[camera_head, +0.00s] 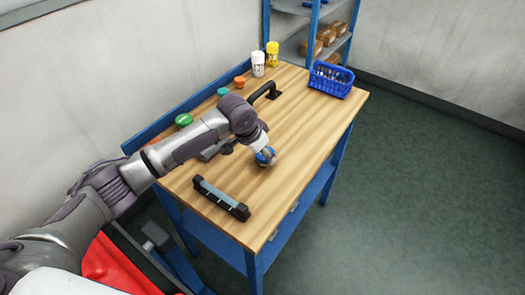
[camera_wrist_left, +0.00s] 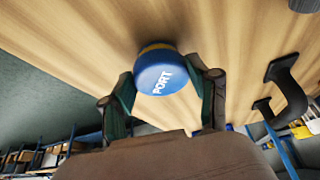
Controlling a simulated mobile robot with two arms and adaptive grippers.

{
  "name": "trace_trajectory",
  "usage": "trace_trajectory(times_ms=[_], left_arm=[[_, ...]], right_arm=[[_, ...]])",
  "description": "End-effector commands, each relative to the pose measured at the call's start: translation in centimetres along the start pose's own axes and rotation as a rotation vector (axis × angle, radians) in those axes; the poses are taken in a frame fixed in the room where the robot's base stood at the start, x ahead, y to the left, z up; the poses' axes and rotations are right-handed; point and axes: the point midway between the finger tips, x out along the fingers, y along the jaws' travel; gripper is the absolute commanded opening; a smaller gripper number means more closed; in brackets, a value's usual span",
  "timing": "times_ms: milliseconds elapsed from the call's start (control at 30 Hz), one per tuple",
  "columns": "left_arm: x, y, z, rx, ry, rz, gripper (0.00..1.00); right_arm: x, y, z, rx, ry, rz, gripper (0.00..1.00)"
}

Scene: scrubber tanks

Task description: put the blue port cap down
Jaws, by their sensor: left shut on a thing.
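The blue port cap (camera_wrist_left: 158,78), a round blue cap with white "PORT" lettering, sits between the two fingers of my left gripper (camera_wrist_left: 165,88) in the left wrist view. The fingers are shut on its sides. In the head view the cap (camera_head: 265,157) shows as a small blue patch at the tip of my left gripper (camera_head: 264,152), over the right-middle part of the wooden bench top (camera_head: 300,125). The gripper partly hides it there. I cannot tell whether the cap touches the wood. My right gripper is in neither view.
A black-ended bar tool (camera_head: 221,197) lies near the front edge. A black handle (camera_head: 263,92) stands behind the gripper. Green (camera_head: 183,120), teal (camera_head: 222,91) and orange (camera_head: 239,81) caps line the left edge. A blue basket (camera_head: 330,80) is at the far right corner. Wood right of the gripper is clear.

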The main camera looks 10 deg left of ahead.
Motion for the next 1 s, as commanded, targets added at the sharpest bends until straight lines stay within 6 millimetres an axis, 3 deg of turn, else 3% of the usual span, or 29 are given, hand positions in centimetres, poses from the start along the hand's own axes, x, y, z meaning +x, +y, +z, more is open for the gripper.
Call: trace_trajectory(times_ms=[133,333,367,500,833,1000], left_arm=[[0.1,0.0,0.0,0.001,0.001,0.000,0.37],[0.3,0.0,0.1,0.000,0.000,0.000,0.37],[0.3,0.0,0.1,0.000,0.000,0.000,0.65],[0.3,0.0,0.1,0.000,0.000,0.000,0.85],[0.1,0.0,0.0,0.001,0.001,-0.001,0.85],[-1.9,-0.1,-0.1,0.002,0.005,-0.001,0.85]], right_arm=[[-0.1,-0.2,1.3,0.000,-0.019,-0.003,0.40],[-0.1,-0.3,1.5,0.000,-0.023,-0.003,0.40],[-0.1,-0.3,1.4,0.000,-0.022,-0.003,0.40],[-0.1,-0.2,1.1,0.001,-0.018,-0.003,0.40],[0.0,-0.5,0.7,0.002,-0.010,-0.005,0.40],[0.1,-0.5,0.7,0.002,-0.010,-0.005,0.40]])
